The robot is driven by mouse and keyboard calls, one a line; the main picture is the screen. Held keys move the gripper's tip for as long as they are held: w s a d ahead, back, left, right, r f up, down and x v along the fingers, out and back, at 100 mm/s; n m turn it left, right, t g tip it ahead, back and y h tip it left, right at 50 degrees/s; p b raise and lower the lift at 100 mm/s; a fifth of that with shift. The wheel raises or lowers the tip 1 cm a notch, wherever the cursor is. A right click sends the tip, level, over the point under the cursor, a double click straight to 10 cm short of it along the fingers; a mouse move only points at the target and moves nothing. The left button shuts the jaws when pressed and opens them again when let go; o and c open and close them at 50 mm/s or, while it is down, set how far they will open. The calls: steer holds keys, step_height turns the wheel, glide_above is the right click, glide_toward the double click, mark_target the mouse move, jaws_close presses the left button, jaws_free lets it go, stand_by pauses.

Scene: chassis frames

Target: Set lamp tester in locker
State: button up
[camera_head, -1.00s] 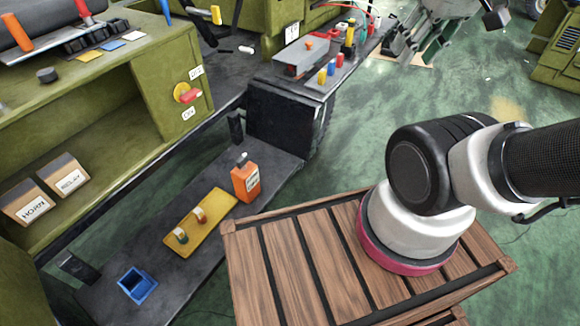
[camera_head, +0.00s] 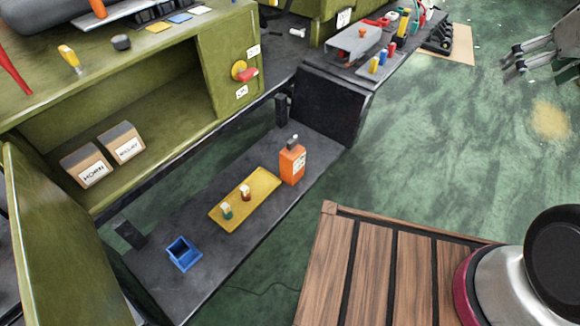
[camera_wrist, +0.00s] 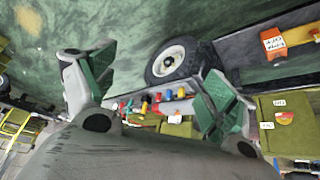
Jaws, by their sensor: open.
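An orange box with a pale label and a dark top (camera_head: 292,164), which looks like the lamp tester, stands upright on the dark low shelf. Its label is too small to read. An orange labelled thing (camera_wrist: 273,41) at the upper right of the wrist view looks like the same box. The olive-green locker (camera_head: 225,75) is at the left of the head view, with an open bay and a door (camera_head: 60,240) swung open.
Boxes marked HORN (camera_head: 87,165) and RELAY (camera_head: 122,142) sit inside the locker bay. A yellow tray (camera_head: 232,221) with two small parts and a blue bin (camera_head: 184,253) share the low shelf. A slatted wooden surface (camera_head: 375,265) is at front right. Green floor lies open beyond.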

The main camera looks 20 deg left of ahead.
steer(key=w+a+f+n+y, duration=0.25)
steer(key=w+a+f, duration=0.35)
steer(key=a+f, duration=0.45)
steer(key=w+a+f+n+y, duration=0.1)
steer(key=w+a+f+n, duration=0.35)
steer(key=a+f, duration=0.6)
steer(key=n+g+y, duration=0.2)
steer(key=n+y, duration=0.1)
steer(key=y, duration=0.3)
glide_toward(300, 163)
steer(key=x, duration=0.5)
steer(key=shift+w+a+f, duration=0.15)
steer(key=shift+w+a, duration=0.05)
steer(key=shift+w, duration=0.1)
steer(key=shift+s+a+f+n, duration=0.1)
steer(key=shift+a+f+n, duration=0.1)
steer(key=shift+a+n, duration=0.1)
steer(key=x, duration=0.7)
steer(key=shift+a+f, duration=0.1)
steer(key=shift+f, duration=0.05)
steer(key=shift+c, duration=0.4)
steer(key=c, duration=1.1)
